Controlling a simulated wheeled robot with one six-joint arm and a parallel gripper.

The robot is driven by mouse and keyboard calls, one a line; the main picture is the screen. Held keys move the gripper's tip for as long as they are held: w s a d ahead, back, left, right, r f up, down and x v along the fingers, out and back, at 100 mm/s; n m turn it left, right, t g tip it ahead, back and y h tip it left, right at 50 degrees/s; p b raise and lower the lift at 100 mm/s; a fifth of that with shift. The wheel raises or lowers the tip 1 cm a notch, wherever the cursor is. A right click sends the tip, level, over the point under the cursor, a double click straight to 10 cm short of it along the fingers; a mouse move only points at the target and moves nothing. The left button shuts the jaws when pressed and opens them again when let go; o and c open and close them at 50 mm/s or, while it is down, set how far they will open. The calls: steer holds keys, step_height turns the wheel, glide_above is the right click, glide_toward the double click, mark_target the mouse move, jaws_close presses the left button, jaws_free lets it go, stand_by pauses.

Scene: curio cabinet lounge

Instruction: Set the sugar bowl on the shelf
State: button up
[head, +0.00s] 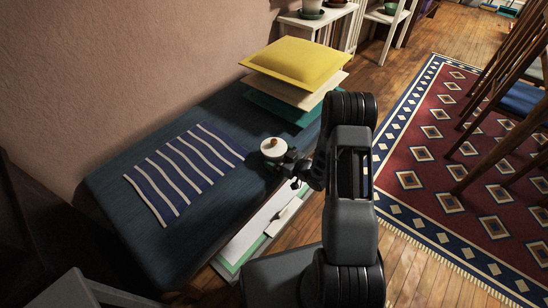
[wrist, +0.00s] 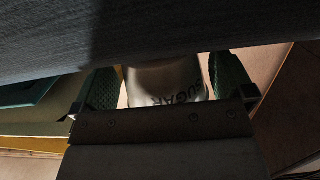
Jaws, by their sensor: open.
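The sugar bowl (head: 273,147) is white and round, with a lid and a small dark knob. It stands upright on the dark blue bench (head: 222,115), near its right edge. My gripper (head: 288,165) is low beside the bowl in the head view, partly hidden by my arm. In the wrist view the bowl (wrist: 166,80), with upside-down "SUGAR" lettering, sits between the two green finger pads (wrist: 168,88). The jaws are open, with a gap on either side of the bowl. A white shelf unit (head: 318,24) holding pots stands at the back; I cannot tell whether it is the task's shelf.
A striped blue cloth (head: 186,170) lies on the bench left of the bowl. Stacked cushions, yellow on top (head: 298,62), sit at its far end. Flat white and green items (head: 262,228) lie below its right side. Chairs (head: 505,90) stand on the patterned rug (head: 440,150).

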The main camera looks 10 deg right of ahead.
steer(key=shift+w+a, duration=0.15)
steer(key=shift+w, duration=0.05)
steer(key=shift+c, duration=0.3)
